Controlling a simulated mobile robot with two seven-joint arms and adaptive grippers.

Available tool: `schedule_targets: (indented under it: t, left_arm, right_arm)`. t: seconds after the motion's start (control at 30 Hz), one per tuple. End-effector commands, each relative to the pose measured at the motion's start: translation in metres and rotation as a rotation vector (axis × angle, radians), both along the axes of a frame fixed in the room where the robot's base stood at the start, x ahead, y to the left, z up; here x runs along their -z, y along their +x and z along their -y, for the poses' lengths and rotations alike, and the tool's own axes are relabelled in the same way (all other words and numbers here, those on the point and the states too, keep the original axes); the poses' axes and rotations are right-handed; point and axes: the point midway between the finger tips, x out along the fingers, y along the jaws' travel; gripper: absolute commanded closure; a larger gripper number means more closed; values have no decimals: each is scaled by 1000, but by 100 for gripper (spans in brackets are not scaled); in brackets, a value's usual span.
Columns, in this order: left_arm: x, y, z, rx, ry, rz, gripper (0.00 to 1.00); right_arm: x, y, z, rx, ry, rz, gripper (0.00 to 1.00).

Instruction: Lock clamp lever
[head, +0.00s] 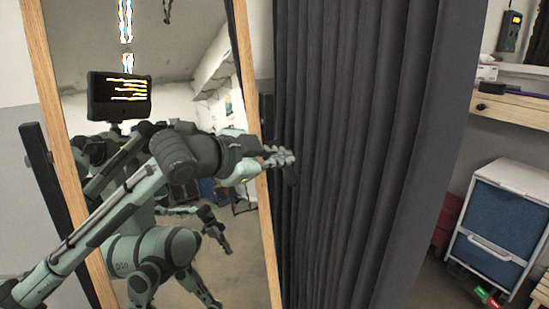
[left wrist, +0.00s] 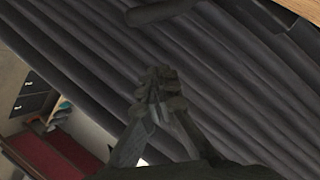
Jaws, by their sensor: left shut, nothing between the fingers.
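My left gripper (head: 284,157) reaches in from the left, in front of the right edge of the tall wood-framed mirror (head: 247,65). Its fingers are shut with nothing between them. In the left wrist view the closed fingertips (left wrist: 158,88) point at the dark curtain. A rounded dark bar (left wrist: 158,12), perhaps the clamp lever, shows at the top of the left wrist view, apart from the fingertips. A small dark part (head: 290,178) sits just below the fingertips in the head view. I cannot tell whether the lever is locked. My right gripper is out of view.
A dark pleated curtain (head: 365,120) hangs right behind the gripper. The mirror reflects my own body and arms. A white drawer unit with a blue front (head: 500,232) stands at the right, below a wooden shelf (head: 515,108).

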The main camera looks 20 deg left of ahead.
Motion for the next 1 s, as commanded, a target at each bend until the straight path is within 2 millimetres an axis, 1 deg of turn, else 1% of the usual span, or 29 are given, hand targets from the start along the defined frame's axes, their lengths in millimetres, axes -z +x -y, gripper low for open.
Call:
schedule_targets:
  t: [0.03, 0.1, 0.27, 0.3, 0.4, 0.53, 0.73, 1.0]
  left_arm:
    - [2, 11, 6, 3, -6, -2, 100]
    - [7, 25, 10, 2, -6, 0, 100]
    - [19, 53, 22, 2, -4, -2, 100]
    - [26, 55, 16, -1, 1, -4, 100]
    - [38, 58, 5, -2, 2, -3, 100]
    - [45, 60, -2, 1, 1, -3, 100]
    - [48, 62, -6, 1, 0, 1, 100]
    - [48, 61, -6, 1, 1, 1, 100]
  right_arm:
    - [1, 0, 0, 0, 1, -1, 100]
    - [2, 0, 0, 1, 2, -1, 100]
    - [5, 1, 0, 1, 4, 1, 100]
    - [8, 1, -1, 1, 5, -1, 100]
    - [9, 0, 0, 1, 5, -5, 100]
    - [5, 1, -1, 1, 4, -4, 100]
    - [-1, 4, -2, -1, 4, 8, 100]
    - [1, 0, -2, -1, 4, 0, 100]
